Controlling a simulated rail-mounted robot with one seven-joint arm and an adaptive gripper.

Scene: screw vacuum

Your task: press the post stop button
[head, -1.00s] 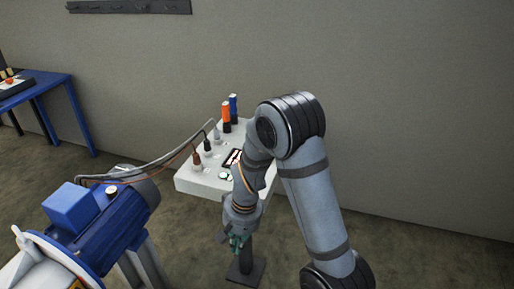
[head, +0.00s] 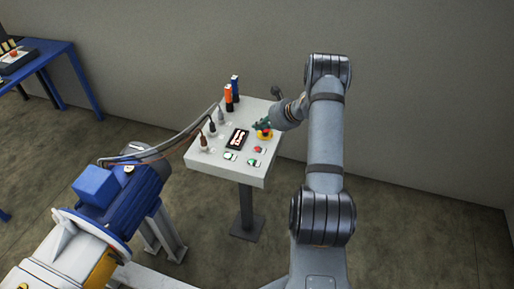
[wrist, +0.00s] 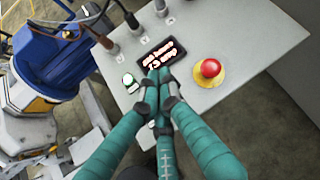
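A red mushroom stop button on a yellow base (wrist: 210,69) sits on the white panel of the post (head: 231,172). In the wrist view it is to the right of the fingertips, with a gap in the picture. In the head view the button (head: 265,135) is partly hidden by my gripper (head: 262,125), which is over the panel's right side. In the wrist view my gripper's teal fingers (wrist: 161,78) are together and empty, their tips in front of the dark display's lower edge. I cannot tell their height above the panel.
The panel carries a dark display (head: 238,139), small red (head: 259,149) and green buttons (head: 231,155), and cable plugs on its left. Orange (head: 229,98) and blue (head: 235,88) cylinders stand at its back. A blue motor pump (head: 110,190) stands front left. Floor is clear at right.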

